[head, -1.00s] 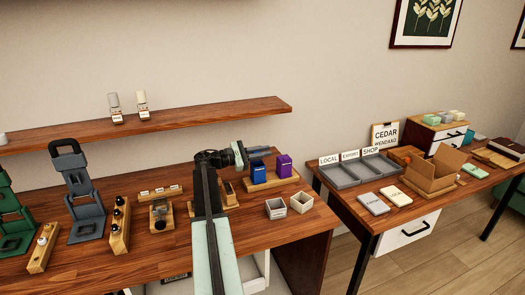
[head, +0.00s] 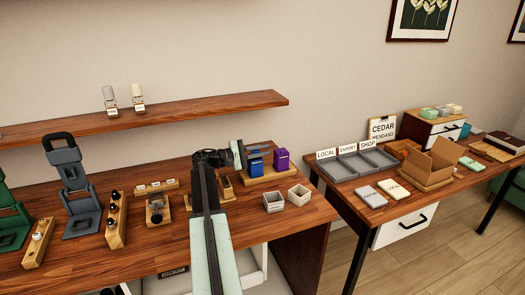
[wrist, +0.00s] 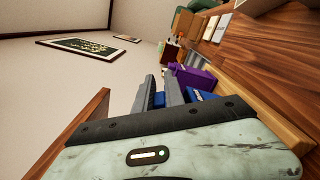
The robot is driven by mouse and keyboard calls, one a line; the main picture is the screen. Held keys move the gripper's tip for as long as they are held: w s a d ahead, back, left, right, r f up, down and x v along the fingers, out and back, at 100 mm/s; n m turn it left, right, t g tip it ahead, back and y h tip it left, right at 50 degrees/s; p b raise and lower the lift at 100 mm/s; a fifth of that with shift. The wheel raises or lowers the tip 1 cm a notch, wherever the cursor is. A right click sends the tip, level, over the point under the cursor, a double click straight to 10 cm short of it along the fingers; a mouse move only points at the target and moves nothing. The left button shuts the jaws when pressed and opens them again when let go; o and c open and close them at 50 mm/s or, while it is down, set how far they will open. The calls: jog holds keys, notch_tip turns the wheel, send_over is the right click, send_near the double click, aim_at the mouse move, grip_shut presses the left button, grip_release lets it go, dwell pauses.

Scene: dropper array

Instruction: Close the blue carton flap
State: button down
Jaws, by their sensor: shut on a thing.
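The blue carton (head: 257,165) stands on a wooden base on the left desk, beside the purple carton (head: 282,161). My gripper (head: 246,155) is at the blue carton's upper left side, its fingers largely hidden by my wrist in the head view. In the wrist view, my gripper (wrist: 164,94) has its two grey fingers around a blue piece, which appears to be the flap (wrist: 158,100). More of the blue carton shows right of the fingers, with the purple carton (wrist: 195,78) beyond. The flap's exact angle is not clear.
Two small open grey boxes (head: 286,197) stand right of my arm. A wooden shelf (head: 200,112) with two small bottles runs above the desk. Dropper stands (head: 116,220) are to the left. The second desk holds a grey tray (head: 357,165) and an open cardboard box (head: 431,165).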

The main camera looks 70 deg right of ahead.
dwell(0.3)
jog(key=c, duration=1.7)
grip_release()
jog(key=v, duration=0.7)
jog(key=shift+w+a, duration=0.25)
jog(key=shift+w, duration=0.05)
